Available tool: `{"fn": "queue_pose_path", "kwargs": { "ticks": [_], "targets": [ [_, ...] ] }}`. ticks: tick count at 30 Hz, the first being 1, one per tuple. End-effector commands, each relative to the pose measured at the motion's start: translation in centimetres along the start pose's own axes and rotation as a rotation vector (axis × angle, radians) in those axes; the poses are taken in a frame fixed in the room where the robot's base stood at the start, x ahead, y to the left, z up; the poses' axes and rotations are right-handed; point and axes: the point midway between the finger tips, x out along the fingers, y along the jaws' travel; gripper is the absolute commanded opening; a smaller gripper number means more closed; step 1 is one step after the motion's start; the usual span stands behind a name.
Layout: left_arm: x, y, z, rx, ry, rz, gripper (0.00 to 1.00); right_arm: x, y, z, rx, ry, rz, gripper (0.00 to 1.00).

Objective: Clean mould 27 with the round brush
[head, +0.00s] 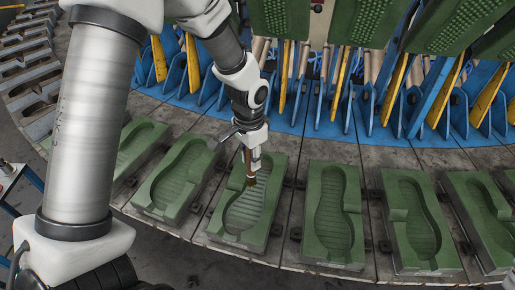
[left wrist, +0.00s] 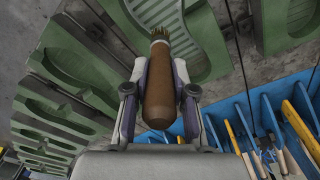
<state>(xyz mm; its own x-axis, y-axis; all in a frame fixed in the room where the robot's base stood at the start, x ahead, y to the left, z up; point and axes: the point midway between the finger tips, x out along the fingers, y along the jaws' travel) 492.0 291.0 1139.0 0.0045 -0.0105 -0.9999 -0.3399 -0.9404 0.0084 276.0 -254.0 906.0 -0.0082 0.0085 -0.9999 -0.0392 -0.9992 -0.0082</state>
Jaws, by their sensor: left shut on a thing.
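My left gripper (head: 253,153) is shut on the round brush (head: 250,178), which has a brown wooden handle and points bristles down. In the left wrist view the brush (left wrist: 160,90) lies between the two fingers, its bristle end away from the palm. Below it is a green mould (head: 232,237) with a sole-shaped, ribbed cavity. The bristles are over the upper part of this cavity; I cannot tell whether they touch it. No number is readable on the moulds, so I cannot tell which is 27. My right gripper is not in view.
More green moulds, such as one to the right (head: 311,246) and one to the left (head: 153,196), stand along the curved grey carousel. Behind them are blue brackets (head: 365,105) with yellow levers and raised green lids (head: 450,25). Empty grey holders (head: 30,70) are at far left.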

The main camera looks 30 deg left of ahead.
Motion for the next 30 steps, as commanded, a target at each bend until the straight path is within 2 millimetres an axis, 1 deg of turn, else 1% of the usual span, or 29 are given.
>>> {"fn": "queue_pose_path", "kwargs": {
  "ticks": [1, 5, 8, 16, 17, 21, 24, 30],
  "targets": [
    [0.8, 0.1, 0.3, -0.003, -0.002, 0.002, 0.0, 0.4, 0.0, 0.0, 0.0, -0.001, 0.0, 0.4],
    [1.6, 0.1, 0.4, -0.006, 0.002, 0.001, 0.0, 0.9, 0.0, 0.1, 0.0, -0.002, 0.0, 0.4],
    [2.5, 0.1, 0.4, -0.006, 0.001, 0.001, 0.0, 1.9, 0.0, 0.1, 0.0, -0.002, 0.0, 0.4],
    [6.5, 0.1, 0.5, -0.006, 0.001, 0.002, 0.0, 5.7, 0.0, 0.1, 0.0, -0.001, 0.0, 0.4],
    [6.6, 0.1, 0.5, -0.006, 0.0, 0.002, 0.0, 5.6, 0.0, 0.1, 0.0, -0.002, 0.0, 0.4],
    [8.3, 0.0, 0.5, -0.005, 0.0, 0.001, 0.0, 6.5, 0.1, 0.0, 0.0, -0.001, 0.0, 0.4],
    [9.1, 0.0, 0.5, -0.005, 0.001, 0.001, 0.0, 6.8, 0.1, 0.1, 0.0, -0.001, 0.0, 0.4],
    [9.3, 0.0, 0.5, -0.006, 0.001, 0.001, 0.0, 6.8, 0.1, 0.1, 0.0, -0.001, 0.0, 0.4]
  ]
}}
